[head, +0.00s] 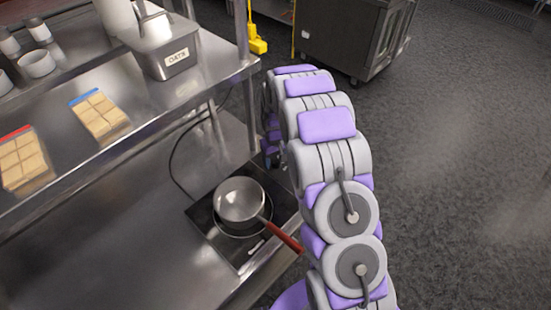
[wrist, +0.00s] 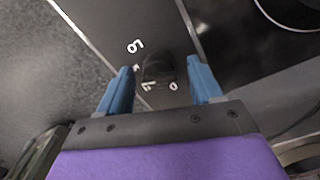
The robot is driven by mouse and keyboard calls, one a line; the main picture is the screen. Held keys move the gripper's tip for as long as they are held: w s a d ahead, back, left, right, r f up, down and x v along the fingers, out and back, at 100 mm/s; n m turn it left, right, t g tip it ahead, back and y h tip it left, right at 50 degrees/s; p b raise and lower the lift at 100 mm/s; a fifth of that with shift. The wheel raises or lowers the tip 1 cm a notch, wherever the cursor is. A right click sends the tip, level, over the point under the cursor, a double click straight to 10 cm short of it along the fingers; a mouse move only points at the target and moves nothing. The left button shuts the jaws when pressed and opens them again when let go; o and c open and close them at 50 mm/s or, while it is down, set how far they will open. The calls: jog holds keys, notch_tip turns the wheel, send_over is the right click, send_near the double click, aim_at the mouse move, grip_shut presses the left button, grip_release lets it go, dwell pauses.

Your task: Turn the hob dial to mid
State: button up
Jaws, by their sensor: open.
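The hob (head: 224,222) is a flat black unit on the lower steel shelf, with a steel saucepan (head: 240,200) with a red-brown handle on it. In the wrist view the black hob dial (wrist: 159,70) sits on the dark front panel, with white numerals around it; some are partly covered. My gripper (wrist: 161,82) is open, with one blue finger on each side of the dial. A gap shows between the dial and each fingertip; I cannot tell the depth. The head view hides the dial and gripper behind my arm.
The saucepan handle (head: 284,236) sticks out over the hob's edge close to my arm. An upper steel shelf (head: 150,105) holds an oats tin (head: 167,50) and two packs. Open dark floor (head: 460,150) lies to the right, with a grey cabinet (head: 345,35) behind.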

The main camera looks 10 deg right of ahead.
aim_at(276, 159)
notch_tip(276, 159, up, 17)
jog(key=shift+r+p, duration=0.15)
jog(key=shift+p, duration=0.25)
dwell(0.5)
jog(key=s+r+m+g+b, duration=0.1)
jog(key=s+r+b, duration=0.15)
jog(key=s, duration=0.85)
jog(key=s+r+m+b, duration=0.1)
jog(key=s+r, duration=0.3)
jog(key=s, duration=0.8)
jog(key=s+f+b, duration=0.1)
jog(key=s+f, duration=0.1)
jog(key=s, duration=0.7)
jog(key=s+f+b, duration=0.2)
jog(key=s, duration=0.8)
jog(key=shift+m+g, duration=0.4)
